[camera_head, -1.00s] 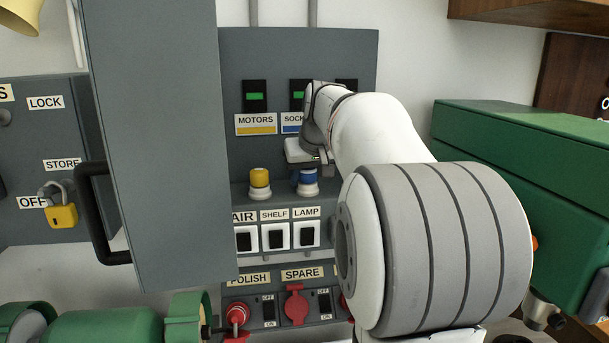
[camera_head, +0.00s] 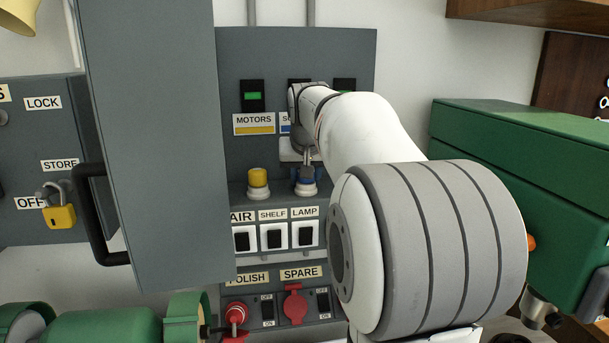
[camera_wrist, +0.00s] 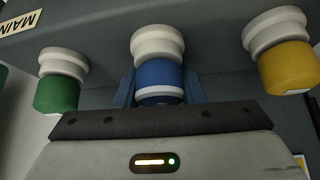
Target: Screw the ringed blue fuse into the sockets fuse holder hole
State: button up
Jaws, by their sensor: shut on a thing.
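The blue fuse (camera_wrist: 160,76), with a white ring near its outer end, sits on a white stepped round base (camera_wrist: 158,43) in the wrist view. In the head view the blue fuse (camera_head: 317,174) is partly covered by my gripper (camera_head: 307,175), on the ledge below the "SOCK…" label, which my arm partly hides. In the wrist view my gripper (camera_wrist: 160,90) has one blue finger on each side of the fuse and is shut on it. The fuse looks in line with its base. The hole and any thread are hidden.
A yellow fuse (camera_head: 258,178) stands close left of the blue one. A green fuse (camera_wrist: 57,94) shows on the other side in the wrist view. Switches (camera_head: 274,237) lie below the ledge. A grey cabinet door (camera_head: 150,150) stands open at left. A green box (camera_head: 520,180) is at right.

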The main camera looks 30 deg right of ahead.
jog(key=shift+s+f+m, duration=0.1)
jog(key=shift+f+m, duration=0.15)
jog(key=shift+m, duration=0.05)
jog(key=shift+m+g+h, duration=0.3)
jog(key=shift+m+h, duration=0.2)
jog(key=shift+m, duration=0.4)
jog(key=shift+d+m+g+h, duration=0.15)
jog(key=shift+m+g+h, duration=0.25)
jog(key=shift+m, duration=0.4)
jog(key=o, duration=0.4)
jog(key=shift+s, duration=0.1)
jog(key=shift+o, duration=0.6)
jog(key=shift+s+a+r, duration=0.15)
jog(key=shift+a+r, duration=0.05)
jog(key=shift+r, duration=0.05)
jog(key=shift+d, duration=0.1)
